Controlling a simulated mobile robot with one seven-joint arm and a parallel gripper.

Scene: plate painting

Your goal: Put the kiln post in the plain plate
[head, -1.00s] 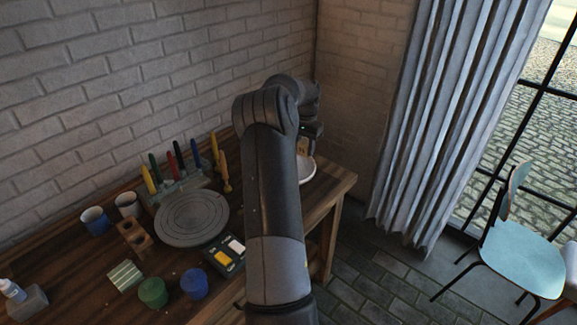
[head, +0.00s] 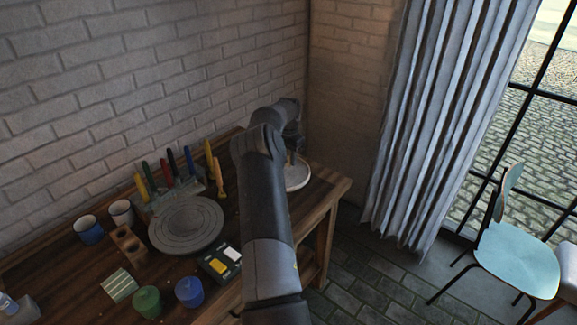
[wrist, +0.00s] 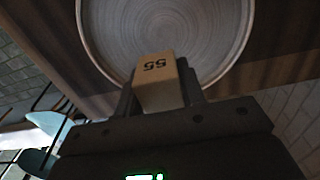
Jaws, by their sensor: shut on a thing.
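The kiln post (wrist: 158,82) is a tan block marked "55". My gripper (wrist: 165,95) is shut on it in the wrist view, with a dark finger on each side. The plain plate (wrist: 215,45) is round and pale grey with a raised rim, and lies beyond the block in the wrist view. The block overlaps the plate's near part in that view; I cannot tell how high it is above it. In the head view the plate (head: 298,178) shows at the table's right end, partly hidden by my arm. My gripper (head: 291,152) is over it there.
The wooden table (head: 318,205) holds a grey turntable (head: 186,224), a rack of coloured tools (head: 172,185), two mugs (head: 89,229), a wooden block with holes (head: 128,244), a paint box (head: 220,262), and green (head: 147,301) and blue (head: 190,291) pots. A brick wall stands behind.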

